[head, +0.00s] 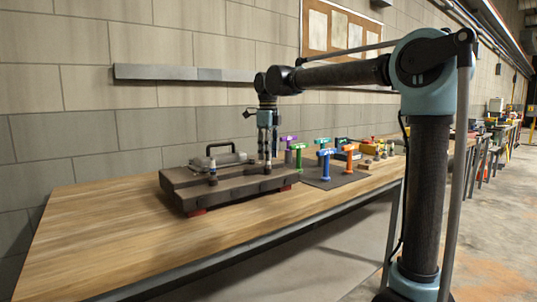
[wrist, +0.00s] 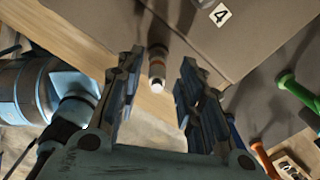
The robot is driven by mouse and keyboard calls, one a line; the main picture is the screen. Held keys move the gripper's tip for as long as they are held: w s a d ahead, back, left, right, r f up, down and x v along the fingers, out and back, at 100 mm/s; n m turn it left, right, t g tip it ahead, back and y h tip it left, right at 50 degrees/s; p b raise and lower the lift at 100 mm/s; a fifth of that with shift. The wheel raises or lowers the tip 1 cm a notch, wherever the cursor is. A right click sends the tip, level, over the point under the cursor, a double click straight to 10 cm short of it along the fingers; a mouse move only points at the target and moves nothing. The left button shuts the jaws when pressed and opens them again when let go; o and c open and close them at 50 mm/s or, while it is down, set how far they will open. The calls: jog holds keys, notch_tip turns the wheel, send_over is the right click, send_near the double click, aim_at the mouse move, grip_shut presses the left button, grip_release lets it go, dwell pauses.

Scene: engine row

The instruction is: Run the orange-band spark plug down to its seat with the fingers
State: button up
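The orange-band spark plug (wrist: 157,67) stands in the dark engine block (wrist: 85,20) near its edge, its pale tip towards the wrist camera. My gripper (wrist: 162,58) is open, with one finger on either side of the plug and a visible gap to each. In the head view my gripper (head: 267,157) points straight down over the right part of the block (head: 232,192). The plug is hard to make out there behind the fingers. How deep its thread sits is hidden.
A grey handled case (head: 218,160) lies behind. Green, blue (head: 324,165) and orange (head: 349,158) T-handle tools stand on a dark mat (head: 318,182) to the right. The bench's left end (head: 95,245) is clear.

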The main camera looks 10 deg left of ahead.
notch_tip(320, 180, up, 11)
jog(key=s+d+f+n, duration=0.25)
jog(key=d+f, duration=0.25)
jog(key=d, duration=0.4)
jog(key=s+d+f+n+t, duration=0.15)
jog(key=d+f+n, duration=0.3)
jog(key=d, duration=0.45)
jog(key=s+d+f+n, duration=0.3)
jog(key=d+f, duration=0.3)
jog(key=d, duration=0.3)
jog(key=s+d+f+n, duration=0.3)
jog(key=s+d+f, duration=0.1)
jog(key=f, duration=0.4)
jog(key=s+d+f+n, duration=0.4)
jog(key=s+f, duration=0.3)
jog(key=f, duration=0.2)
jog(key=s+d+f+n, duration=0.4)
jog(key=s+d+f, duration=0.1)
jog(key=f, duration=0.4)
jog(key=shift+s+d+t, duration=0.25)
jog(key=shift+d+t, duration=0.05)
jog(key=shift+t, duration=0.05)
